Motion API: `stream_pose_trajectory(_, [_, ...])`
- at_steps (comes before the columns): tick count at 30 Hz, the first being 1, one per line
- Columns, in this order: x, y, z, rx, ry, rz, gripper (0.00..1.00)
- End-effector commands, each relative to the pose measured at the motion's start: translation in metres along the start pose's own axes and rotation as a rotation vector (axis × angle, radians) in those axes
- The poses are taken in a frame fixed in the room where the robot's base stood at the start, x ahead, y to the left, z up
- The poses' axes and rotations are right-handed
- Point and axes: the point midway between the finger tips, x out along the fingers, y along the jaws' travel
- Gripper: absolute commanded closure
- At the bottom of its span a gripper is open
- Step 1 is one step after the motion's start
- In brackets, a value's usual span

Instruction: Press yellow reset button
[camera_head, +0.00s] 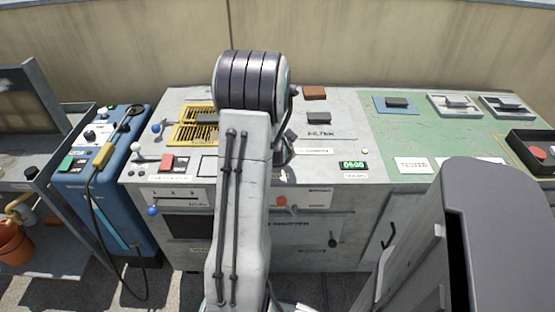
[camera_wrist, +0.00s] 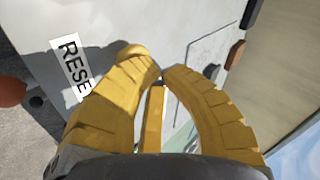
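In the wrist view, a rounded yellow shape (camera_wrist: 132,51), apparently the yellow button, shows beside the tip of the left finger and is partly covered by it. A white label (camera_wrist: 72,68) reading "RESE", its end hidden by the finger, lies on the grey panel just left of it. My gripper (camera_wrist: 162,72) has two ribbed yellow fingers, their tips close together with nothing visible held between them. Whether a finger touches the yellow shape is unclear. In the head view, my arm hides the yellow button and most of my gripper.
A yellow grille (camera_head: 192,125) is left of my arm. A blue cabinet (camera_head: 95,190) stands at left. A wall rises behind.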

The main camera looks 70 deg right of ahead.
Motion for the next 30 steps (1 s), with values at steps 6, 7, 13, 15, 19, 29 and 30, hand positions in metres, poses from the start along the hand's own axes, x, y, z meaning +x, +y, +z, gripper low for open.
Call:
stream_pose_trajectory(6, [0.0018,0.0018,0.0007,0.0,0.0,0.0,1.0])
stream_pose_trajectory(7, [0.002,0.002,0.0008,0.0,0.0,0.0,1.0])
stream_pose_trajectory(13, [0.0033,0.0033,0.0013,0.0,0.0,0.001,1.0])
stream_pose_trajectory(15, [0.0038,0.0038,0.0015,0.0,0.0,0.001,1.0])
stream_pose_trajectory(19, [0.0047,0.0047,0.0019,0.0,0.0,0.001,1.0])
stream_pose_trajectory(29, [0.0068,0.0069,0.0028,0.0,0.0,0.001,1.0])
stream_pose_trajectory(30, [0.0071,0.0072,0.0029,0.0,-0.001,0.002,1.0])
